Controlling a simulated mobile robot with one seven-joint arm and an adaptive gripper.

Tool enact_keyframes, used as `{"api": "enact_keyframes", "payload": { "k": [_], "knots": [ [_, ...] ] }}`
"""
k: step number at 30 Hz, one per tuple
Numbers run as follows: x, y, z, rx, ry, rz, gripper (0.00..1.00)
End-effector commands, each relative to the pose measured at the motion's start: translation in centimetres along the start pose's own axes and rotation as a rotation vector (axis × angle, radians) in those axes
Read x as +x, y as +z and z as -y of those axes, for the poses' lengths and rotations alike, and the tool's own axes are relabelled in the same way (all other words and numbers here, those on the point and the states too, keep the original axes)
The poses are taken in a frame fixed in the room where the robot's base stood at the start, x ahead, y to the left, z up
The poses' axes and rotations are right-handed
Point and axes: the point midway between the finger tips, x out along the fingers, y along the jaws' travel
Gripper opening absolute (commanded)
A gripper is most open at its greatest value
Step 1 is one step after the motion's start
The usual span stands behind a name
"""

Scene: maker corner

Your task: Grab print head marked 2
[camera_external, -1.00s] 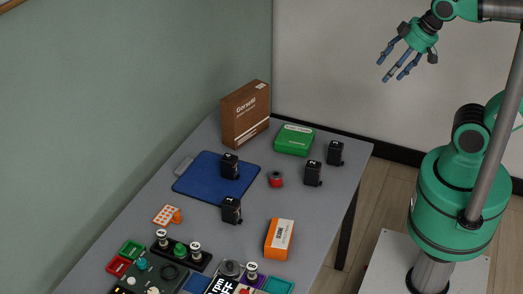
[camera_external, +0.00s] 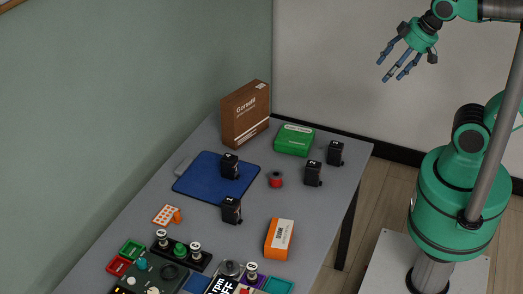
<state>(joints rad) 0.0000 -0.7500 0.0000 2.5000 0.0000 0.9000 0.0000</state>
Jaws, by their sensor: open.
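Several black print heads stand upright on the grey table. One (camera_external: 313,173) right of the red spool has a white mark that looks like a 2, though it is small. Another (camera_external: 335,153) stands just behind and right of it, its mark unclear. A third (camera_external: 230,166) is on the blue clipboard, and one more (camera_external: 231,211) is at the clipboard's front edge; their marks are too small to read surely. My gripper (camera_external: 392,72) is open and empty, its blue fingers spread, high at the upper right, well away from the print heads.
A blue clipboard (camera_external: 205,182), brown box (camera_external: 240,120), green case (camera_external: 294,139), red spool (camera_external: 275,180) and orange-and-white box (camera_external: 279,240) are on the table (camera_external: 190,230). An orange holed block (camera_external: 165,215) and a cluttered control panel (camera_external: 160,275) are at the front.

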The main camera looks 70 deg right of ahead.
Motion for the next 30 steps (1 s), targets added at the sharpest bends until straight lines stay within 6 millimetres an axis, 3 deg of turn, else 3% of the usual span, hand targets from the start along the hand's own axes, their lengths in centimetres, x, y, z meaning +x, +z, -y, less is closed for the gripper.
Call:
{"api": "enact_keyframes", "payload": {
  "k": [19,23,30],
  "knots": [
    [0.7,-0.5,0.1,-0.001,-0.001,-0.008,0.57],
    [2.6,-1.6,0.3,-0.005,-0.004,-0.029,0.57],
    [9.4,-4.9,1.1,-0.015,-0.016,-0.112,0.57]
  ]
}}
